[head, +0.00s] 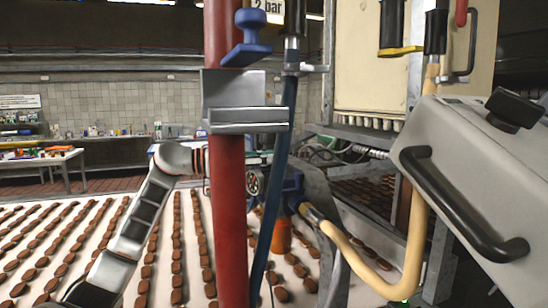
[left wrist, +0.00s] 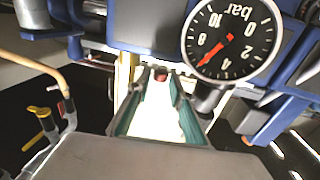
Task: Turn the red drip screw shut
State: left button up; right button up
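My left arm comes in from the left in the head view, and its hand passes behind the red vertical pipe (head: 227,190), which hides the fingertips. In the left wrist view, the two greenish fingers of my left gripper (left wrist: 160,76) reach forward with a bright gap between them. A small dark red piece, possibly the red drip screw (left wrist: 160,74), sits between the fingertips at the far end. I cannot tell whether the fingers touch it. My right gripper is not in view.
A round pressure gauge (left wrist: 232,40) is close to the right of the left fingers. A blue hose (head: 274,185), a tan hose (head: 414,225) and a grey housing with a black handle (head: 465,165) crowd the right. Rows of brown biscuits (head: 177,250) lie on the white belt below.

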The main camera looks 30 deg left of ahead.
pick_arm(q)
grip_shut()
jog(key=shift+w+a+f+m+g+h, duration=0.1)
jog(key=shift+w+m+g+h, duration=0.15)
jog(key=shift+m+g+h, duration=1.05)
jog(key=shift+w+a+f+m+g+h, duration=0.15)
jog(key=shift+m+g+h, duration=0.55)
jog(key=shift+g, duration=1.1)
jog(key=shift+d+r+m, duration=0.1)
jog(key=shift+m, duration=0.3)
grip_release()
jog(key=shift+r, duration=0.15)
